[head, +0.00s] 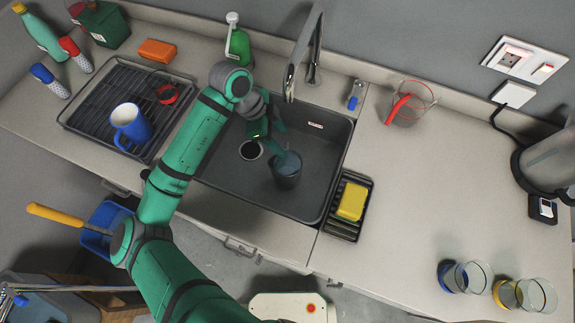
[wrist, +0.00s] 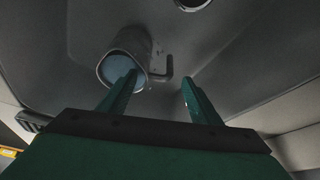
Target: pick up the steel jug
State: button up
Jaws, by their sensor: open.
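The steel jug (head: 287,178) sits in the dark sink (head: 318,170), right of the drain, with bluish liquid showing in its mouth. In the wrist view the jug (wrist: 148,45) shows its open mouth towards me and its handle (wrist: 164,70) on the right. My gripper (head: 281,142) is open and empty, over the sink by the jug. In the wrist view my gripper's (wrist: 159,79) left finger overlaps the jug's mouth and the right finger lies right of the handle. I cannot tell whether a finger touches the jug.
The sink walls surround the jug. A blue mug (head: 130,124) stands on the drying rack (head: 85,125) to the left. A tap (head: 303,50) rises behind the sink. A yellow sponge (head: 351,201) lies on a ridged tray to the right. The counter's middle right is clear.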

jog(key=shift+x, duration=2.2)
jog(key=shift+w+a, duration=0.1)
jog(key=shift+w, duration=0.05)
grip_shut()
jog(key=shift+r, duration=0.2)
notch_tip(320, 180, up, 10)
jog(key=shift+f, duration=0.15)
